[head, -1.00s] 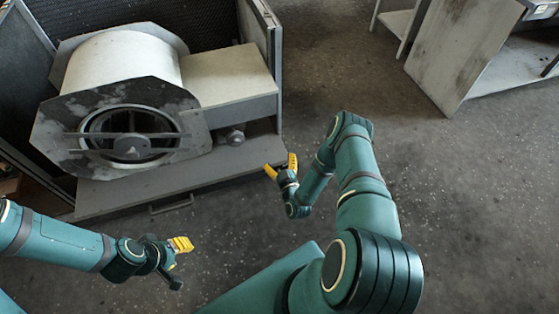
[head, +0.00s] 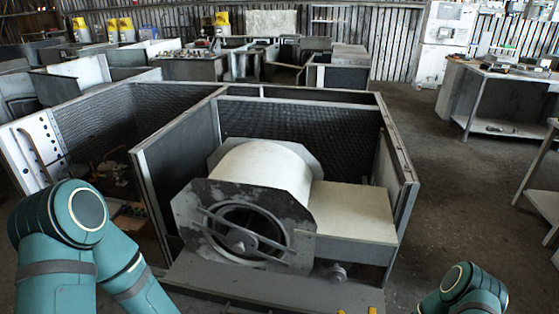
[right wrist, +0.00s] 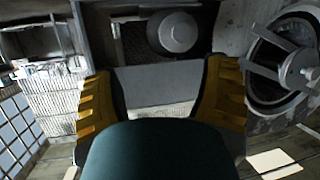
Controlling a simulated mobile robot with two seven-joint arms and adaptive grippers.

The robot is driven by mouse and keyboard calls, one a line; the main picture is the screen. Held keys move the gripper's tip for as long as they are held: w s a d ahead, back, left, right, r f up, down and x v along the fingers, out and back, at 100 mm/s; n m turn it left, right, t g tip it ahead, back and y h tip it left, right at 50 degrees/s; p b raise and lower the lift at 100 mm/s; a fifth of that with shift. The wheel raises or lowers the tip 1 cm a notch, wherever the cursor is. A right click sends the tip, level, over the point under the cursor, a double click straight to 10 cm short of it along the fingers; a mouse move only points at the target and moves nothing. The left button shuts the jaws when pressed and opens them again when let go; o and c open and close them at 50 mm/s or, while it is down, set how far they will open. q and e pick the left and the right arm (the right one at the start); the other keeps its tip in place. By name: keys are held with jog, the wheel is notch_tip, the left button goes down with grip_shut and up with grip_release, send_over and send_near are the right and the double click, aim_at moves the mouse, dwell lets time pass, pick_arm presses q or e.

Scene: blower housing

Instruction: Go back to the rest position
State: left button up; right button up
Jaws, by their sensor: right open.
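The blower housing (head: 262,170) is a pale drum between dark octagonal plates, with a round barred opening facing me. A flat pale box (head: 355,212) joins its right side. My right gripper (right wrist: 160,100) shows in the right wrist view with its two yellow fingers spread wide and nothing between them. The housing's round opening (right wrist: 285,70) is at the right of that view, apart from the fingers. In the head view only small yellow tips show at the bottom edge. My left arm stands at the lower left; its gripper is out of view.
A dark-walled enclosure (head: 395,165) surrounds the housing on its back and sides. A grey ledge (head: 260,290) runs along its front. A workbench (head: 500,85) stands at the right. Open floor (head: 440,190) lies between enclosure and bench.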

jog(key=s+a+r+g+y, duration=0.1)
jog(key=s+a+r+g, duration=0.2)
jog(key=s+a+g, duration=0.1)
jog(key=s+a+r+m+g+y, duration=0.1)
jog(key=s+a+r+g+y, duration=0.1)
jog(key=s+a, duration=0.4)
jog(key=s+a+r+m+g+y, duration=0.1)
jog(key=s+a+r+g, duration=0.4)
jog(key=s, duration=0.4)
jog(key=shift+a+g+y, duration=0.3)
jog(key=shift+a+g, duration=0.2)
jog(key=shift+g, duration=0.2)
